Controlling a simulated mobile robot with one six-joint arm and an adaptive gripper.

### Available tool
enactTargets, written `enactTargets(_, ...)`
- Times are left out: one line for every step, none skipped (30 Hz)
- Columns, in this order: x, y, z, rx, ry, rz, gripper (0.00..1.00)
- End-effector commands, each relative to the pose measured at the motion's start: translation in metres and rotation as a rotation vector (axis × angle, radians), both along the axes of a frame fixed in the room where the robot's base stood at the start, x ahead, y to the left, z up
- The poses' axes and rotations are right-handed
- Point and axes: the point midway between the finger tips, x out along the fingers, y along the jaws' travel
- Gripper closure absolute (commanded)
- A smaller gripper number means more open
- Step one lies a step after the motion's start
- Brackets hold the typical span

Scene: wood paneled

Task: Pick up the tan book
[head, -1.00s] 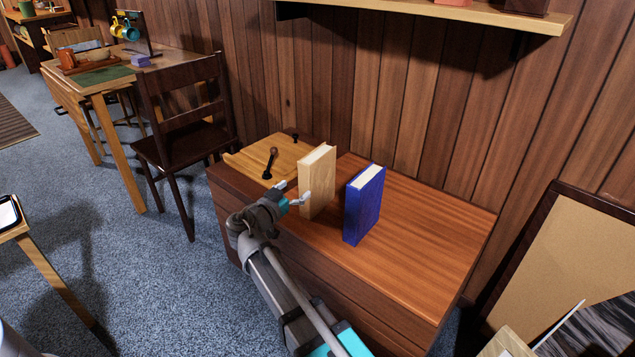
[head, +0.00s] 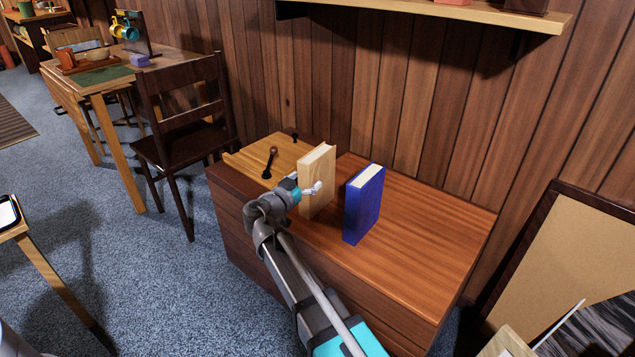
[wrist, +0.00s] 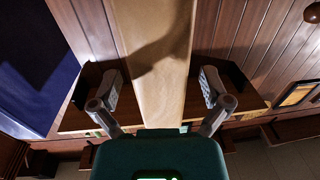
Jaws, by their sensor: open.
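The tan book (head: 319,176) stands upright on the wooden dresser (head: 420,250). My gripper (head: 312,189) is at the near side of the book in the head view. In the wrist view, the tan book (wrist: 158,70) stands between the two open fingers of my gripper (wrist: 165,92), with a gap showing on each side. Whether the fingertips reach past its near edge is hard to tell.
A blue book (head: 364,205) stands upright just right of the tan book; it also shows in the wrist view (wrist: 35,65). A wooden tray (head: 262,158) with a dark-handled object (head: 270,162) lies behind to the left. The dresser's right part is clear.

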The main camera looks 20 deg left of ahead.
Motion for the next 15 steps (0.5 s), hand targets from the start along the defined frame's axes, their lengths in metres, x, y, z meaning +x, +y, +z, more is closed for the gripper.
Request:
enactTargets(0.008,-0.001,-0.001,0.0,0.0,-0.001,0.03)
enactTargets(0.011,-0.002,-0.001,0.0,0.0,-0.002,0.03)
enactTargets(0.015,-0.004,-0.001,0.0,0.0,-0.002,0.03)
enactTargets(0.018,-0.005,-0.001,0.0,0.0,-0.002,0.03)
enactTargets(0.02,-0.005,-0.001,0.0,0.0,-0.001,0.03)
enactTargets(0.023,-0.006,-0.001,0.0,0.0,0.0,0.03)
enactTargets(0.024,-0.006,-0.001,0.0,0.0,0.0,0.03)
enactTargets(0.025,-0.007,-0.001,0.0,0.0,0.001,0.03)
enactTargets(0.026,-0.007,-0.001,0.0,0.0,0.001,0.03)
enactTargets(0.026,-0.007,-0.001,0.0,0.0,0.001,0.03)
enactTargets(0.026,-0.007,-0.001,0.0,0.0,0.001,0.03)
enactTargets(0.026,-0.007,-0.001,0.0,0.0,0.001,0.03)
enactTargets(0.026,-0.007,-0.001,0.0,0.0,0.001,0.03)
enactTargets(0.026,-0.007,-0.001,0.0,0.0,0.001,0.03)
enactTargets(0.026,-0.007,-0.001,0.0,0.0,0.001,0.03)
